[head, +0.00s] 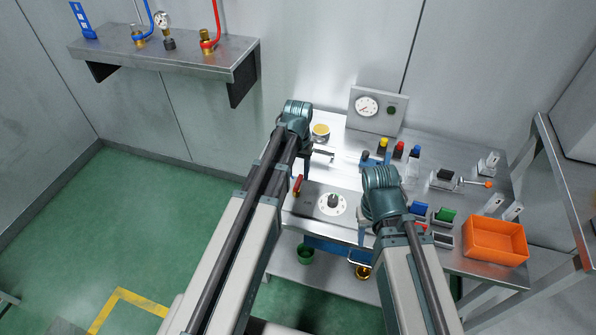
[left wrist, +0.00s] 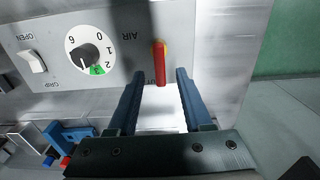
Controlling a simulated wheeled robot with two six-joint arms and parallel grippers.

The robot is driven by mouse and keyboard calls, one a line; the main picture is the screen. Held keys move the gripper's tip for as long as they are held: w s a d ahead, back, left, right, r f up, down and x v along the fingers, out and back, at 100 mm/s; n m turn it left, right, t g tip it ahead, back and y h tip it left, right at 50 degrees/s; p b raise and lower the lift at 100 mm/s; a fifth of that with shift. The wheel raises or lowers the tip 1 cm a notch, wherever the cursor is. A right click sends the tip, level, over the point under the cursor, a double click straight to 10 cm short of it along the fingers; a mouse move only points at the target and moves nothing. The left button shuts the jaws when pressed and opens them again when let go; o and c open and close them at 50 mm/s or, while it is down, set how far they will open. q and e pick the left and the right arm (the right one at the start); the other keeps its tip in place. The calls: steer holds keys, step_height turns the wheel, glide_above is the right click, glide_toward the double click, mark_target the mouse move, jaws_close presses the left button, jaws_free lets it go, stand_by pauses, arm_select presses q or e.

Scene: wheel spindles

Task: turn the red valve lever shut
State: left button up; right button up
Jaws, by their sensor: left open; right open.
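The red valve lever (head: 297,184) stands at the left end of a grey panel (head: 312,207) at the bench's left front. In the left wrist view the lever (left wrist: 160,62) is a narrow red bar with an orange end, beside the "AIR" label and across a partly hidden label. My left gripper (head: 315,160) is open above the panel. In its wrist view the lever appears between the two blue fingertips (left wrist: 160,76), with a visible gap on each side; I cannot tell the depth. My right gripper (head: 390,230) hangs over the bench front, its fingers partly hidden.
A black knob on a white numbered dial (head: 332,203) sits right of the lever, and a white rocker switch (left wrist: 34,61) lies beyond it. An orange bin (head: 495,240), coloured blocks and a gauge box (head: 377,111) share the bench. A wall shelf (head: 170,50) holds pipe fittings.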

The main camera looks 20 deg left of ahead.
mark_target(298, 182)
arm_select(q)
step_height(298, 182, up, 10)
steer(key=p, duration=0.9)
steer(key=shift+r, duration=0.25)
arm_select(e)
step_height(298, 182, up, 10)
steer(key=shift+r, duration=0.2)
